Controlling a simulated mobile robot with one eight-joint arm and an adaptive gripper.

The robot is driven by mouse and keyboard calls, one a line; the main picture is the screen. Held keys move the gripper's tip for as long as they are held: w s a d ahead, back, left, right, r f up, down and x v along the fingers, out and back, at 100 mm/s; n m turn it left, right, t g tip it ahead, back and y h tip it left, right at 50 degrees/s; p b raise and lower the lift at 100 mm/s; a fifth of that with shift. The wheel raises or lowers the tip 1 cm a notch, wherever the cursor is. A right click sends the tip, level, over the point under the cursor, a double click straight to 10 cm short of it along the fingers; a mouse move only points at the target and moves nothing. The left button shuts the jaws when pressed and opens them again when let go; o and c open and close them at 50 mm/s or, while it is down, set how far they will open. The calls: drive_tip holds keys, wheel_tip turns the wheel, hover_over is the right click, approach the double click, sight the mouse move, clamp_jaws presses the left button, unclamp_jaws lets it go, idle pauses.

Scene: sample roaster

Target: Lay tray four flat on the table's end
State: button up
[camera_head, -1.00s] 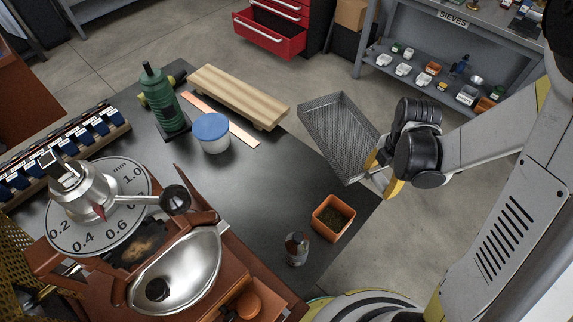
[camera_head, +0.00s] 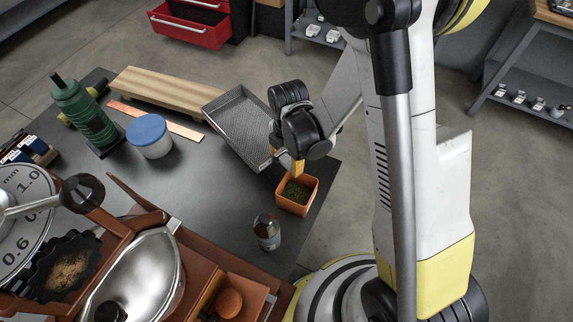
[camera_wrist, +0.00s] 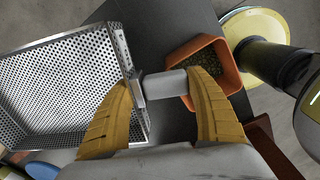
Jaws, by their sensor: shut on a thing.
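Tray four is a grey perforated metal tray (camera_head: 240,125), held by its near right edge in my gripper (camera_head: 290,160). In the head view it is over the right end of the dark table (camera_head: 215,185), tilted, with its open side showing. I cannot tell whether it touches the table. In the wrist view the tray (camera_wrist: 60,85) fills the left side, and its grey handle tab is between the yellow fingers of my gripper (camera_wrist: 165,95). The fingers are shut on that tab.
An orange square pot of green-brown bits (camera_head: 297,194) stands close beside my gripper. A small bottle (camera_head: 267,232), a white tub with blue lid (camera_head: 149,136), a green bottle (camera_head: 85,112), a wooden stand (camera_head: 175,92) and a copper strip (camera_head: 158,118) share the table.

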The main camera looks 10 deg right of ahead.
drive_tip(key=shift+f, duration=0.65)
